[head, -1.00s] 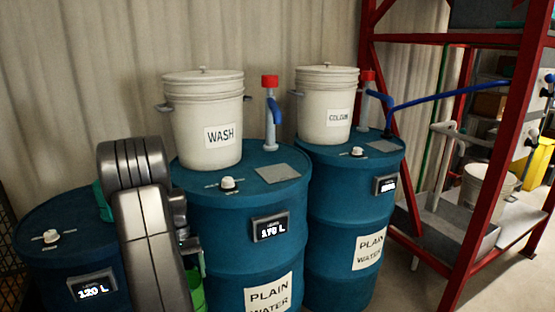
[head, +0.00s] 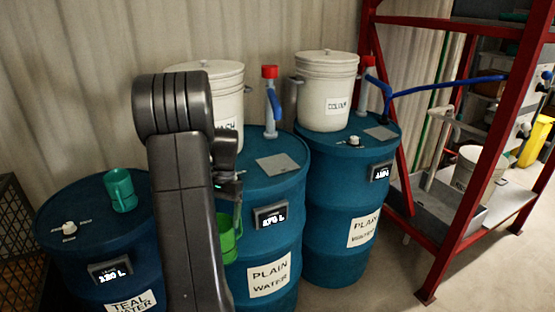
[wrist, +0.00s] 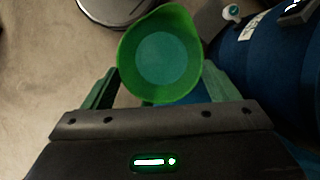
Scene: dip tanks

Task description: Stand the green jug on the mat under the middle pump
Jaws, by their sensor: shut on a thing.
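The green jug (head: 229,240) is in my gripper (head: 230,190), in front of the left side of the middle drum in the head view. My arm hides part of it. In the wrist view the open top of the jug (wrist: 160,58) faces the camera, with the fingers of my gripper (wrist: 158,90) on both sides. The middle pump (head: 270,105) has a red cap and a blue spout. The grey mat (head: 278,164) lies bare on the middle drum's top, below and right of the spout.
A teal jug (head: 121,192) stands on the left drum (head: 65,240). A white wash bucket (head: 228,98), partly behind my arm, stands on the middle drum (head: 290,215). The right drum (head: 340,200) holds a colour bucket (head: 325,95), another pump and mat. A red rack (head: 490,150) stands at right.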

